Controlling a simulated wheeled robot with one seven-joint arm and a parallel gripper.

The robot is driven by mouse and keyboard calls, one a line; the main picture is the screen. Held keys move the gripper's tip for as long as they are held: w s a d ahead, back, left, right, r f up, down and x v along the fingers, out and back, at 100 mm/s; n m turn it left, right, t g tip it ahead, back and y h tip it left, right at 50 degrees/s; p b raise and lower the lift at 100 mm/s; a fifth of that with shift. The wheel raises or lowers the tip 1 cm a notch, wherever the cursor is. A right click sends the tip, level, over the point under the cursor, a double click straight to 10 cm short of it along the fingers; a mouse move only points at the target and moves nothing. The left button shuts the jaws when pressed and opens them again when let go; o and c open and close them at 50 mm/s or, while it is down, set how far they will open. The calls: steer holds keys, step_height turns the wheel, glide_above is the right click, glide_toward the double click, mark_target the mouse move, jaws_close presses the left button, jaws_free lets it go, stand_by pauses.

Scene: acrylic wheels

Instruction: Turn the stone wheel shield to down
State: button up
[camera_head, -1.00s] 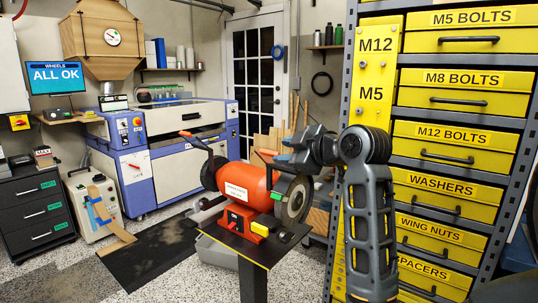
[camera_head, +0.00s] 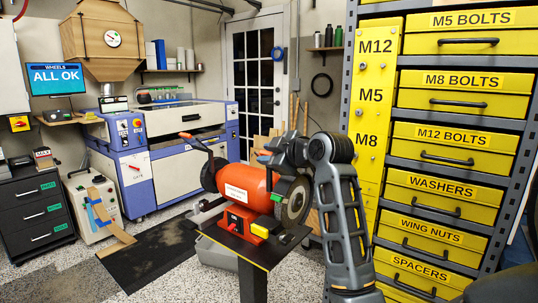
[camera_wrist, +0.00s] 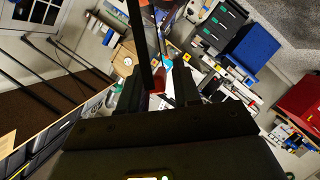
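The orange bench grinder (camera_head: 245,182) stands on a dark pedestal table. Its grey stone wheel (camera_head: 293,203) is at the right end, partly covered by my arm. My gripper (camera_head: 264,156) is above and behind that wheel, pointing left. The wheel's shield is mostly hidden behind my gripper in the head view. In the wrist view, a dark bar with a red-orange end (camera_wrist: 158,80) lies between the fingers of my gripper (camera_wrist: 158,88); it may be the shield. The fingers look apart, and I cannot tell whether they touch it. A raised orange-tipped shield (camera_head: 187,136) is at the grinder's left end.
A yellow drawer rack (camera_head: 460,135) stands close on the right, beside my arm. A blue and white machine (camera_head: 170,150) stands behind the grinder.

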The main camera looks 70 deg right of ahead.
jaws_close()
